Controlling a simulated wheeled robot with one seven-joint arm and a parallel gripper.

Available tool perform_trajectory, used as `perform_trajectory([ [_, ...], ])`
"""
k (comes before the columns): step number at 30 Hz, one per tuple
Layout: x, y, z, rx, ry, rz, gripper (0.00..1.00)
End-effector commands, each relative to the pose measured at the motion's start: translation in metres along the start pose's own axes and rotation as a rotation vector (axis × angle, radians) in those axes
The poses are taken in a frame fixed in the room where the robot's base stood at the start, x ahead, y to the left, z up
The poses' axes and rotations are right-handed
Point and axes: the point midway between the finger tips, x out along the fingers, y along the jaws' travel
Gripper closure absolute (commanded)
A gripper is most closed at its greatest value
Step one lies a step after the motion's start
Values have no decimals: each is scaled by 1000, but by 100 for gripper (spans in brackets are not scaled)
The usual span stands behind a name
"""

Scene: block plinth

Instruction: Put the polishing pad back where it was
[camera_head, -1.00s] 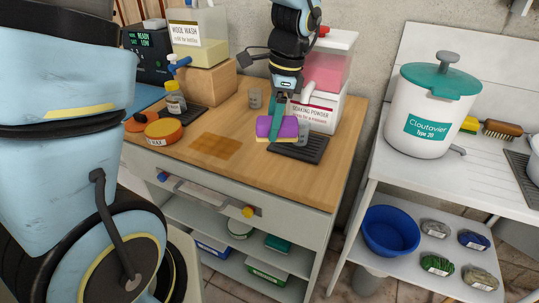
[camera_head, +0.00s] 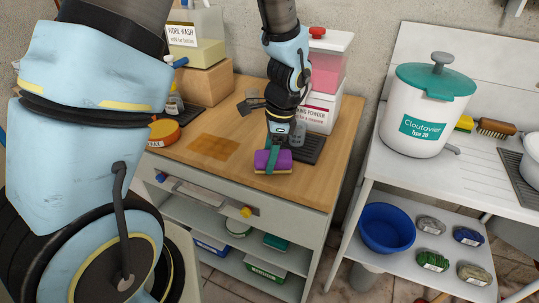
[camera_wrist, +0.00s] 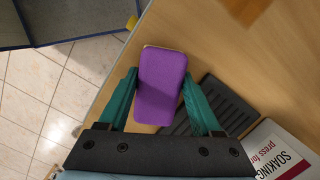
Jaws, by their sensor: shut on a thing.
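The polishing pad is a purple block (camera_head: 283,161) with a thin yellow layer beneath. My gripper (camera_head: 271,160) is shut on it, with one teal finger across the near side. The pad is over the front right part of the wooden worktop (camera_head: 322,165), near its front edge; I cannot tell whether it touches the wood. In the wrist view the purple face of the pad (camera_wrist: 162,85) fills the space between the two teal fingers of my gripper (camera_wrist: 160,90). A darker square patch (camera_head: 214,147) marks the worktop to the left.
A black ribbed tray (camera_head: 309,149) lies behind and right of the pad, before the soaking powder dispenser (camera_head: 318,116). An orange tin (camera_head: 164,132) stands at the left. A wooden block (camera_head: 208,84) is at the back. Bare wood lies around the patch.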

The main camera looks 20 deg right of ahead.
Motion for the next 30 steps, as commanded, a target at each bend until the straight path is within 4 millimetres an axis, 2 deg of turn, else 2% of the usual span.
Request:
perform_trajectory([
  [3,4,0,-1,0,0,0,100],
  [4,3,0,-1,0,0,0,32],
  [11,2,0,0,0,0,0,6],
  [12,2,0,0,0,0,0,3],
  [19,2,0,0,0,0,0,3],
  [23,-6,0,0,-1,1,-1,3],
  [26,-21,-1,-1,-1,4,-4,3],
  [30,-50,-1,-1,0,4,-5,3],
])
